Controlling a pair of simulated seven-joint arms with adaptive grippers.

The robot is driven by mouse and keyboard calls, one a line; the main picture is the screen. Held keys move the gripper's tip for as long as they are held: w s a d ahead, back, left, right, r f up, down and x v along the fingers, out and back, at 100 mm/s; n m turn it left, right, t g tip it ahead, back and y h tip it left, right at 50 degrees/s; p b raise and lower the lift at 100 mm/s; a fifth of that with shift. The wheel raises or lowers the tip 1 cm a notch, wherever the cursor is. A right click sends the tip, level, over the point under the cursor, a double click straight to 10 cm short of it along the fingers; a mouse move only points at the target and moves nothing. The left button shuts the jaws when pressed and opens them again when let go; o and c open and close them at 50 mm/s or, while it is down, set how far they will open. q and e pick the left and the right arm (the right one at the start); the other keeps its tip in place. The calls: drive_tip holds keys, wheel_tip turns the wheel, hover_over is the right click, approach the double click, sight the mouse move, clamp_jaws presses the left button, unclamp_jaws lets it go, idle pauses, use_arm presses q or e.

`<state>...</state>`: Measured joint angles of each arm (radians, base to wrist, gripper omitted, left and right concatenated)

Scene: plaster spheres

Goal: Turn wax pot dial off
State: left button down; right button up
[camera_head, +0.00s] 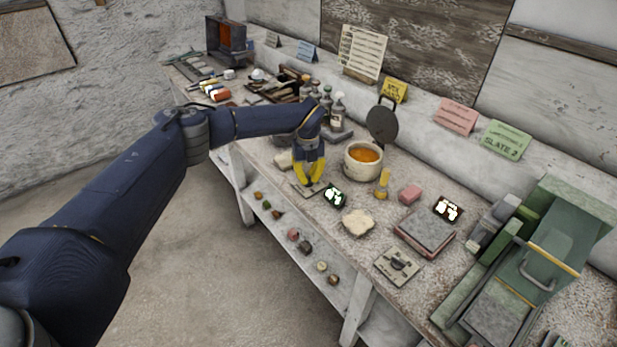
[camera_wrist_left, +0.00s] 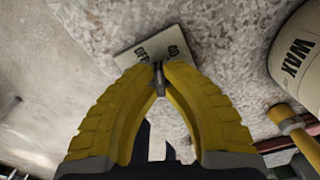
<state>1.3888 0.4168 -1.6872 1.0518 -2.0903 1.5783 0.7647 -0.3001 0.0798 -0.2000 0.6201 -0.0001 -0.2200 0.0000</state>
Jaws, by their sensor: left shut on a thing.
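The wax pot (camera_head: 363,161) is a cream pot holding orange liquid, and it also shows at the right of the left wrist view (camera_wrist_left: 297,62), marked WAX. A small pale dial plate (camera_head: 297,187) lies left of it near the table's front edge. In the left wrist view the plate (camera_wrist_left: 135,56) carries lettering, partly hidden by my fingers. My left gripper (camera_head: 308,186) points down over the plate. Its yellow fingertips (camera_wrist_left: 158,68) are shut on the small dark dial knob (camera_wrist_left: 159,83), which is mostly hidden. The dial's exact setting cannot be read. My right gripper is out of view.
A second plate with a switch (camera_head: 399,266) lies farther right.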

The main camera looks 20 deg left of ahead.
use_arm(q)
drive_tip(key=n, duration=0.3)
drive_tip(key=shift+n, duration=0.3)
drive_tip(key=shift+s+n, duration=0.15)
drive_tip(key=shift+n, duration=1.65)
drive_tip(key=c, duration=1.5)
unclamp_jaws()
drive_tip(key=shift+r, duration=0.1)
wheel_tip(320, 180, up, 12)
drive_tip(key=shift+a, duration=0.1)
